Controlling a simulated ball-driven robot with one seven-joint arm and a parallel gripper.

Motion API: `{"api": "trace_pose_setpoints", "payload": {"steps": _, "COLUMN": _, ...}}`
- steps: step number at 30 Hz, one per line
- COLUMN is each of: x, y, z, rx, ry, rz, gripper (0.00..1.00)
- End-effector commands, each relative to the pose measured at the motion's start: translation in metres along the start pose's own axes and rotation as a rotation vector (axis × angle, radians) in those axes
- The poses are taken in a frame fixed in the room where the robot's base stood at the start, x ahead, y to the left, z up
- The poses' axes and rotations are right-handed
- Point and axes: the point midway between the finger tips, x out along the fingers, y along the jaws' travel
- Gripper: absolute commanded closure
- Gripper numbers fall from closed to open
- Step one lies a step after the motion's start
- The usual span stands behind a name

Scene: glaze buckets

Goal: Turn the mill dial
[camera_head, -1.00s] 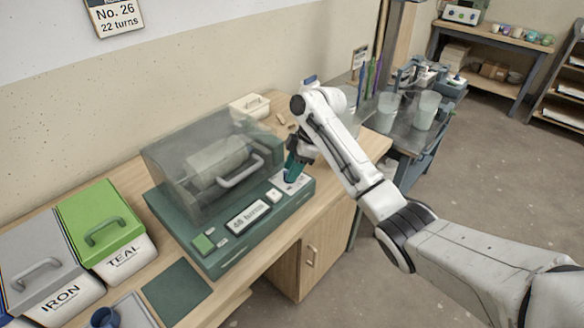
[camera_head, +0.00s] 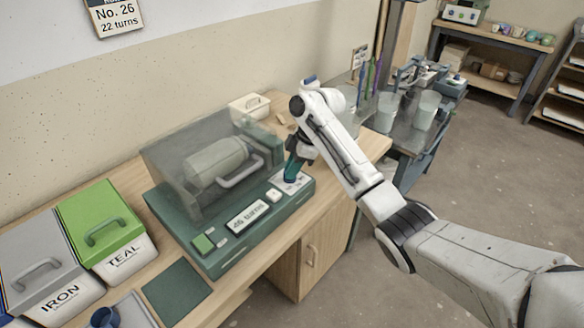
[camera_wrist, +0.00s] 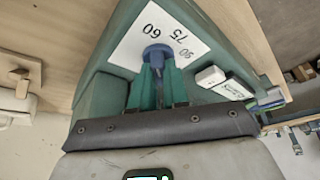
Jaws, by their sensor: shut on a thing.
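The green mill (camera_head: 215,255) stands on the wooden bench with its clear hood (camera_head: 160,160) down over a pale jar (camera_head: 215,160). Its display (camera_head: 247,217) appears to read 46 turns. The blue mill dial (camera_wrist: 157,53) sits on a white plate marked 60, 75 and 90 in the wrist view. My gripper (camera_wrist: 158,85) is shut on the dial, its teal fingers on both sides of the knob. In the head view my gripper (camera_head: 291,176) reaches down to the mill's right end and hides most of the dial. The dial's exact pointing is hard to tell.
A green-lidded TEAL bin (camera_head: 103,222) and a grey-lidded IRON bin (camera_head: 42,265) stand left of the mill. A white box (camera_head: 249,107) is behind it. A wall card (camera_head: 116,17) reads No. 26, 22 turns. Clear cups (camera_head: 426,110) stand on the metal table at right.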

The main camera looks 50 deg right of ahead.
Motion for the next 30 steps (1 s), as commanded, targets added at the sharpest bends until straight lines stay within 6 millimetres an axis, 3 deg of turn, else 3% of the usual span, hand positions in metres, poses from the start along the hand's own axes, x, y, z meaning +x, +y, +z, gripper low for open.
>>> {"api": "trace_pose_setpoints", "payload": {"steps": 11, "x": -0.0023, "y": -0.0019, "z": -0.0021, "rx": 0.109, "ry": 0.001, "rz": 0.042, "gripper": 1.00}}
{"api": "trace_pose_setpoints", "payload": {"steps": 30, "x": -0.0024, "y": -0.0055, "z": -0.0044, "rx": 0.642, "ry": 0.000, "rz": 0.264, "gripper": 1.00}}
